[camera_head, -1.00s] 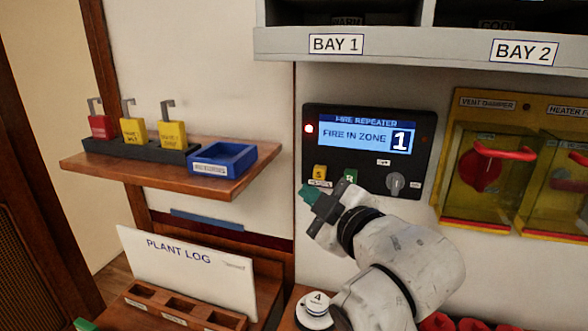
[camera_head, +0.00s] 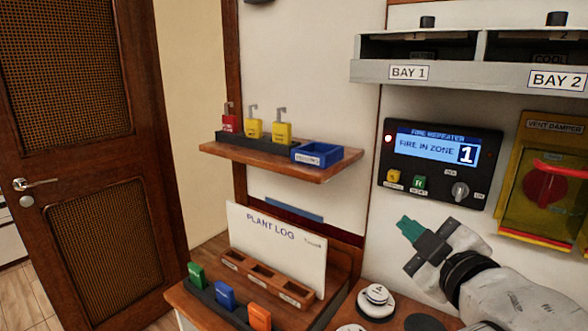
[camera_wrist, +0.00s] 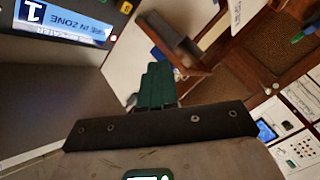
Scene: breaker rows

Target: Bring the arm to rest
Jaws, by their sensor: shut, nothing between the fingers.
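My gripper (camera_head: 411,229) is at the end of my white arm, below the fire repeater panel (camera_head: 440,163) and apart from it. Its green fingers are together with nothing between them. In the wrist view my gripper (camera_wrist: 157,72) points into open space, with the panel (camera_wrist: 62,20) at the upper left. The panel's screen reads "FIRE IN ZONE 1" and a light at its left is lit. My arm reaches in from the lower right of the head view.
Below are the plant log board (camera_head: 275,245) and green, blue and orange pieces on a counter. A wooden door (camera_head: 75,160) is left.

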